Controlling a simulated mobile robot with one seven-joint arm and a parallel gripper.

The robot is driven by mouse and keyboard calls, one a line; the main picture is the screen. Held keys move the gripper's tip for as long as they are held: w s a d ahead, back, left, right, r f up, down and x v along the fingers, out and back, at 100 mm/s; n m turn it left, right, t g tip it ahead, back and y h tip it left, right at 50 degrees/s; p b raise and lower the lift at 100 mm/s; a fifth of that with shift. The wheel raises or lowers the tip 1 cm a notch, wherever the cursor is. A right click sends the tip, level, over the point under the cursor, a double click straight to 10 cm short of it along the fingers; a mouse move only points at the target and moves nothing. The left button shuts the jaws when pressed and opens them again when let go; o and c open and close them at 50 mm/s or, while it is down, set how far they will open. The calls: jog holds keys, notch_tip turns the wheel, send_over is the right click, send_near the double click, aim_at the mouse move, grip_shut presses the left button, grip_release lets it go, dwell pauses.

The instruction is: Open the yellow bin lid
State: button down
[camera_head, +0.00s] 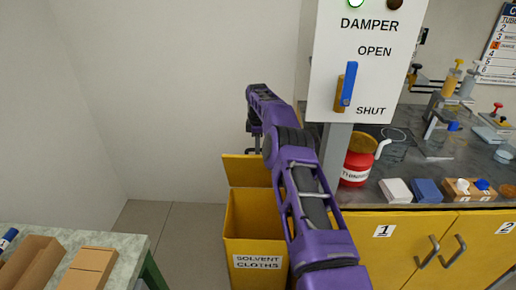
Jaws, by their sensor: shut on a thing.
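The yellow bin (235,236), labelled SOLVENT CLOTHS, stands on the floor in the middle of the view. Its yellow lid (238,171) is raised at the back of the bin, and the bin's mouth is open in front of it. My gripper (256,150) is at the lid's top edge, shut on the lid. My purple arm passes over the right side of the bin and hides part of it and of the lid. The fingertips are small and partly hidden, so their exact contact is hard to make out.
A DAMPER panel (350,95) with a blue handle stands close to the right of my arm. A red can (356,166) and small boxes sit on the counter over yellow cabinets (405,255). A table (125,243) with cardboard boxes is at the lower left. Bare floor lies between table and bin.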

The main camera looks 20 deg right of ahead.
jog(key=shift+d+f, duration=0.15)
jog(key=shift+d, duration=0.1)
dwell(0.3)
jog(key=c, duration=1)
grip_release()
jog(key=shift+w, duration=0.1)
jog(key=shift+o, duration=0.9)
jog(key=shift+a, duration=0.1)
jog(key=shift+w, duration=0.1)
jog(key=shift+a, duration=0.1)
